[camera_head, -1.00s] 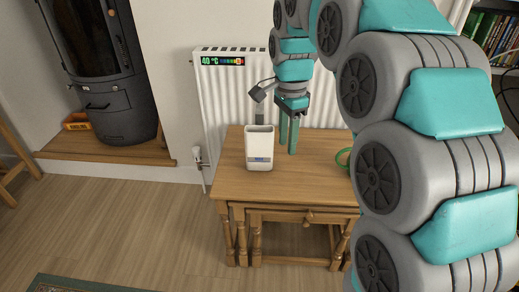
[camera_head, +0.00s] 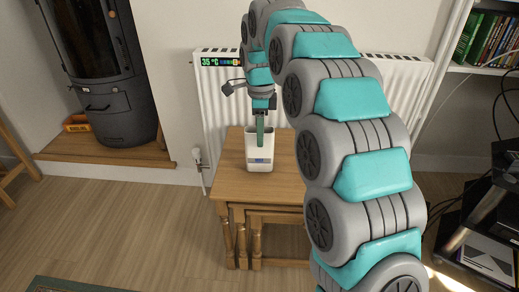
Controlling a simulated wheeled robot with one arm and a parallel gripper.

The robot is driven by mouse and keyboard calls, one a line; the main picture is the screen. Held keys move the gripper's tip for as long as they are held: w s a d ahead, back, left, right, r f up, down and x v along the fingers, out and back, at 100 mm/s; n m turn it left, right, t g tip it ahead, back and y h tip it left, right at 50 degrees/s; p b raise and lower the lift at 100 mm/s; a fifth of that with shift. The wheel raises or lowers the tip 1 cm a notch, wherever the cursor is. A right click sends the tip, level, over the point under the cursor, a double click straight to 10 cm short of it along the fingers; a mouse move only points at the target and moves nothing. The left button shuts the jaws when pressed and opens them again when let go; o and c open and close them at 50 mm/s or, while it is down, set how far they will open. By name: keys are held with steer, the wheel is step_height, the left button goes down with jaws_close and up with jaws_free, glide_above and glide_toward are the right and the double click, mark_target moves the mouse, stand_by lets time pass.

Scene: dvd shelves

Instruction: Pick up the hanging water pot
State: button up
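The white pot (camera_head: 260,163), which I take to be the hanging water pot, stands upright on the small wooden table, with a small dark label on its front. My gripper (camera_head: 260,132) points down over the pot's open top. One green finger shows, its tip overlapping the opening; I cannot tell its exact depth against the pot's back wall. The other finger is not clearly visible, so I cannot see whether the gripper is open or shut on the rim.
The wooden nesting table (camera_head: 228,187) stands before a white radiator (camera_head: 215,110). My arm covers the table's right part. A black stove (camera_head: 105,85) is at left, and a dark shelf unit (camera_head: 490,225) at right.

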glide_above(258, 159)
step_height(258, 159, down, 4)
steer(key=shift+w+d+f, duration=0.1)
steer(key=shift+d+f, duration=0.05)
jaws_close()
stand_by(1.3)
